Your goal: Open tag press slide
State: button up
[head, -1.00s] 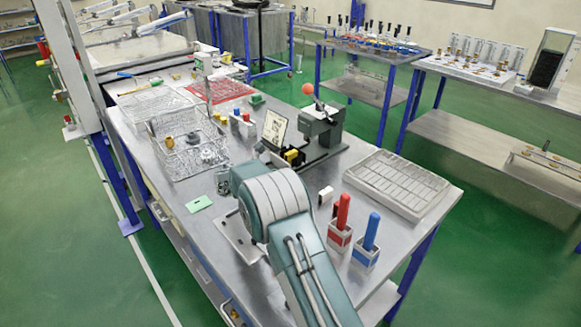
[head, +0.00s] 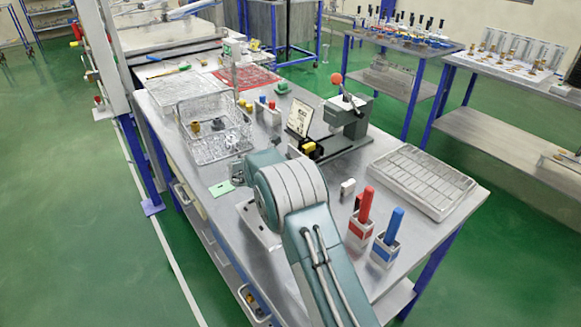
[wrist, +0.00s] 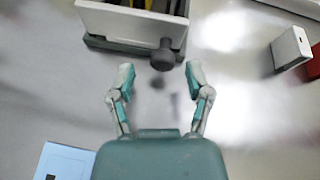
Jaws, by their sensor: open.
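The tag press (head: 352,116), a grey-green machine with a red ball on its lever, stands on the steel bench. Its low dark slide base (head: 338,147) reaches toward the front left, with a yellow piece (head: 308,148) near its end. In the wrist view the slide's pale front plate (wrist: 125,20) is at the top, with a round dark knob (wrist: 162,59) sticking out toward me. My gripper (wrist: 160,80) is open and empty. Its fingertips are either side of the line to the knob, just short of it and not visibly touching. In the head view my arm hides the gripper.
A red-handled holder (head: 361,222) and a blue-handled holder (head: 386,242) stand right of my arm. A white block (wrist: 292,47) shows at right in the wrist view. A pale compartment tray (head: 425,180), a wire basket (head: 215,137) and a green card (head: 221,188) lie on the bench.

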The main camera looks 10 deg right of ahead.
jog(key=v, duration=1.2)
jog(key=shift+w+a+f, duration=0.1)
jog(key=shift+f, duration=0.05)
jog(key=s+d+r+m+g+y, duration=0.2)
jog(key=s+d+r+m, duration=0.3)
jog(key=s, duration=0.4)
jog(key=s+d+r+m+g+y, duration=0.1)
jog(key=s+d+r+m+y, duration=0.2)
jog(key=s+r+m, duration=0.5)
jog(key=s+a+m+t+y, duration=0.2)
jog(key=s+m+y, duration=0.4)
jog(key=s, duration=1.8)
jog(key=m, duration=0.6)
jog(key=shift+s+f+m+y, duration=0.2)
jog(key=shift+m+y, duration=0.1)
jog(key=shift+y, duration=0.1)
